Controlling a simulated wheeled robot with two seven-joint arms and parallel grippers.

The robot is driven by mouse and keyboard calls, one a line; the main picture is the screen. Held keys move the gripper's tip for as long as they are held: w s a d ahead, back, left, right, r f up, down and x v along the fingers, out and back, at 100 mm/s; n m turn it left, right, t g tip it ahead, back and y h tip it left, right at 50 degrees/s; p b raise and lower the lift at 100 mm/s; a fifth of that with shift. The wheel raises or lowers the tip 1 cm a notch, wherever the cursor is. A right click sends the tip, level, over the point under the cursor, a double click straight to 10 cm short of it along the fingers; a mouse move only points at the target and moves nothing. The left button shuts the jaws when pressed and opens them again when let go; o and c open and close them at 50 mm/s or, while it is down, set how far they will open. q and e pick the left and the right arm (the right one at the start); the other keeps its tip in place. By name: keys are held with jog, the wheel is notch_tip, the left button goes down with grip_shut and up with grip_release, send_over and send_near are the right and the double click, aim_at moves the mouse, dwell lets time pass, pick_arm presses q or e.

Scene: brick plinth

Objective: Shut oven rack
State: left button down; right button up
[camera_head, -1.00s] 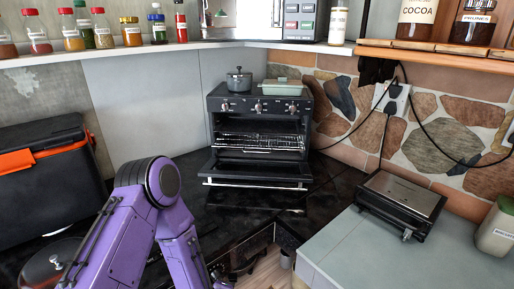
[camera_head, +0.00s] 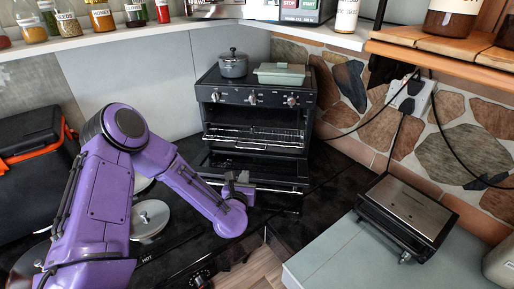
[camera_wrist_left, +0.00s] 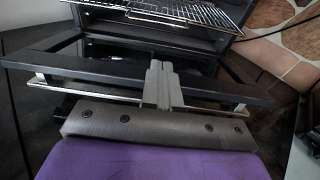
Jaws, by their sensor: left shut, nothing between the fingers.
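The black countertop oven (camera_head: 256,105) stands in the corner with its door (camera_head: 280,183) folded down open. Its wire oven rack (camera_head: 255,137) shows in the opening, and whether it sticks out past the front is hard to tell in the head view. In the left wrist view the rack (camera_wrist_left: 190,12) is at the top, above and beyond the door frame (camera_wrist_left: 80,67). My left gripper (camera_head: 238,178) is in front of the left part of the lowered door. Its fingers (camera_wrist_left: 160,72) are shut and empty, overlapping the door's handle bar in the wrist view; contact cannot be told. My right gripper is out of view.
A grey pot (camera_head: 233,66) and a green dish (camera_head: 281,74) sit on the oven. A flat black and silver appliance (camera_head: 408,212) is on the right counter. A pot lid (camera_head: 149,218) lies beside my left arm. Cables hang at the right wall.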

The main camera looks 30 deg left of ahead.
pick_arm(q)
jog(key=w+a, duration=0.2)
jog(key=w, duration=0.1)
jog(key=shift+w+a, duration=0.25)
jog(key=shift+a, duration=0.05)
jog(key=x, duration=0.6)
jog(key=shift+w+d, duration=0.1)
jog(key=shift+w, duration=0.1)
jog(key=shift+w+a+r, duration=0.25)
jog(key=shift+w+r, duration=0.15)
jog(key=shift+r, duration=0.45)
jog(key=shift+a, duration=0.1)
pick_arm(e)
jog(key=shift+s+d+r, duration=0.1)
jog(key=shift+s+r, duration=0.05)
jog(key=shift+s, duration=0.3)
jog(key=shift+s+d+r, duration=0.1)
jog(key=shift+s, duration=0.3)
